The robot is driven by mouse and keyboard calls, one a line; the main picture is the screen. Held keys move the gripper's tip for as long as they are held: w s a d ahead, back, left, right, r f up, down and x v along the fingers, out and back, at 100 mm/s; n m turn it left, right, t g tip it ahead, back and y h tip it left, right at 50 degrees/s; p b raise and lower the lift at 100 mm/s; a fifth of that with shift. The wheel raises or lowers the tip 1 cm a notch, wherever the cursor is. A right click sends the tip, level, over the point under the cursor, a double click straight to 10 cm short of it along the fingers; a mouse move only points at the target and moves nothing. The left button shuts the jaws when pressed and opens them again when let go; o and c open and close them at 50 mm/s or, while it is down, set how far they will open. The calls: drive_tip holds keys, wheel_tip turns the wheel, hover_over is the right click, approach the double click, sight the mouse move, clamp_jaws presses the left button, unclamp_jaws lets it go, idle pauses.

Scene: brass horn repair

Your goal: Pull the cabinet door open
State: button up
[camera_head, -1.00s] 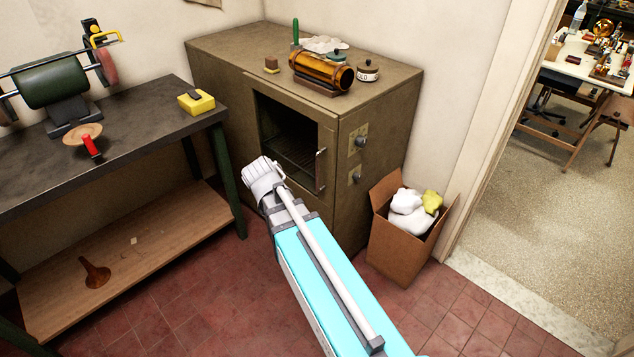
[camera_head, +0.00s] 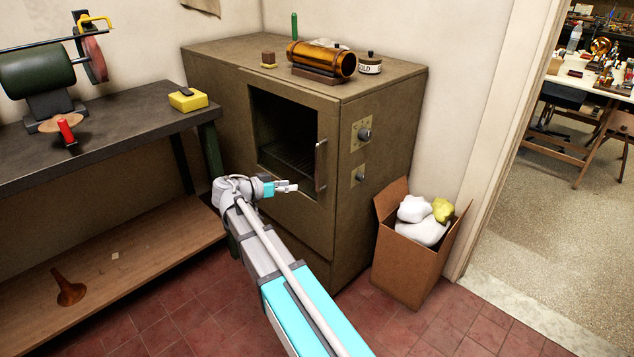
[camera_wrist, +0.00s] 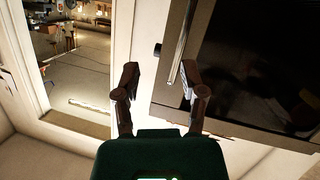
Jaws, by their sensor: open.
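The olive-brown metal cabinet (camera_head: 304,235) stands against the back wall. Its front door has a dark window (camera_head: 285,135) with a rack visible behind it. A vertical metal bar handle (camera_head: 320,165) is at the door's right edge. The door looks shut. My gripper (camera_head: 293,187) is in front of the door, left of the handle and a little below its middle. In the wrist view my gripper (camera_wrist: 162,88) is open, its two fingers apart and empty. The handle (camera_wrist: 181,42) shows beyond the fingertips, nearer the right finger, and no contact is visible.
A cardboard box (camera_head: 411,262) of rags stands right of the cabinet. A workbench (camera_head: 90,150) with a lower shelf is at left. A brass cylinder (camera_head: 320,59) and small pots sit on the cabinet top. The doorway at right is open.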

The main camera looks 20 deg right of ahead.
drive_tip(key=shift+w+a+f+m+t+h+b, duration=0.1)
drive_tip(key=shift+w+a+m+t+h+b, duration=0.1)
drive_tip(key=shift+w+m+h+b, duration=0.4)
drive_tip(key=shift+w+a+f+m+t+h+b, duration=0.15)
drive_tip(key=shift+w+a+m+h+b, duration=0.2)
drive_tip(key=shift+w+b, duration=0.35)
drive_tip(key=shift+w+a+f+m+t+h+b, duration=0.1)
drive_tip(key=shift+w+m+t+h+b, duration=0.05)
drive_tip(key=shift+w+m+h+b, duration=0.4)
drive_tip(key=shift+w+r, duration=0.1)
drive_tip(key=shift+w+d, duration=0.35)
drive_tip(key=shift+d, duration=1.95)
drive_tip(key=shift+w+d, duration=0.35)
drive_tip(key=shift+d, duration=1.9)
drive_tip(key=shift+w+d, duration=0.35)
drive_tip(key=shift+d, duration=1.95)
drive_tip(key=shift+c, duration=0.2)
clamp_jaws()
